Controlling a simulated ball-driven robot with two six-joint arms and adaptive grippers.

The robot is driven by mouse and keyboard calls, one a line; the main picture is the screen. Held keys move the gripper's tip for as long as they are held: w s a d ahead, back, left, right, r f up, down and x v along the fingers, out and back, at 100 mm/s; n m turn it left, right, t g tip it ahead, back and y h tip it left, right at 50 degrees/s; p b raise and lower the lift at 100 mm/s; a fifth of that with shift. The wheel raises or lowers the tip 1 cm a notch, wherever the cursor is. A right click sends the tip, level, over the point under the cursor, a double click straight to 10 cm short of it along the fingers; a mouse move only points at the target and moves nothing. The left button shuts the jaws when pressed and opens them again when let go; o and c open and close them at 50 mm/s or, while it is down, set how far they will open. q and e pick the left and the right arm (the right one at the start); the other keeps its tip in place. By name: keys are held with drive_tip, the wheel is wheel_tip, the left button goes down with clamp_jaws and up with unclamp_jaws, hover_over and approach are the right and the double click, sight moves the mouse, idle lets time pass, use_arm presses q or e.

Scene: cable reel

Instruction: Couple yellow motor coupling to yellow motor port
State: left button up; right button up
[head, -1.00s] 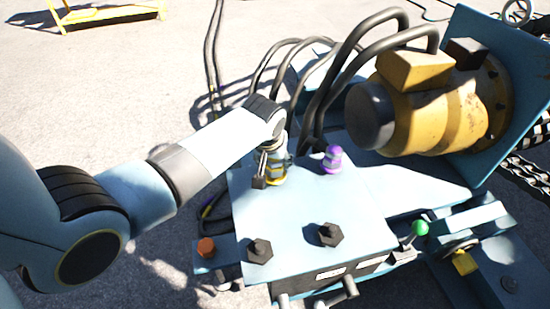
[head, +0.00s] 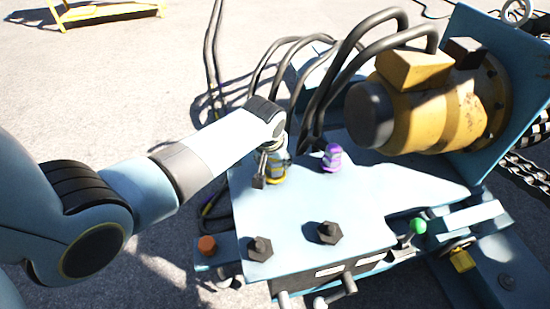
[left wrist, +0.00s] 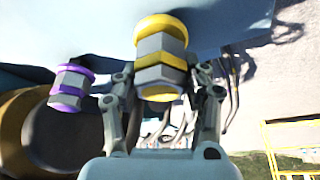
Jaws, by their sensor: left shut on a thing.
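The yellow-banded coupling (left wrist: 160,68) is between the fingers of my left gripper (left wrist: 163,95), which is shut on it. In the left wrist view its far yellow ring meets the pale blue block's surface. In the head view the yellow-banded coupling (head: 277,166) stands upright at the block's top, partly hidden by my left gripper (head: 268,165). I cannot tell the port apart from the coupling, nor whether it is fully seated. The purple-banded fitting (head: 332,157) stands just right of it and also shows in the left wrist view (left wrist: 70,86). My right gripper is not in view.
The pale blue block (head: 305,205) carries two black hex knobs (head: 330,232). A large yellow motor (head: 430,100) stands to the right. Black hoses (head: 330,80) arch behind the block. A green-knobbed lever (head: 418,226) is at front right. Open pavement lies at left.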

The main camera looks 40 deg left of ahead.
use_arm(q)
drive_tip(key=shift+f, duration=0.3)
drive_tip(key=o, duration=1.4)
drive_tip(key=shift+c, duration=0.2)
drive_tip(key=v, duration=1.2)
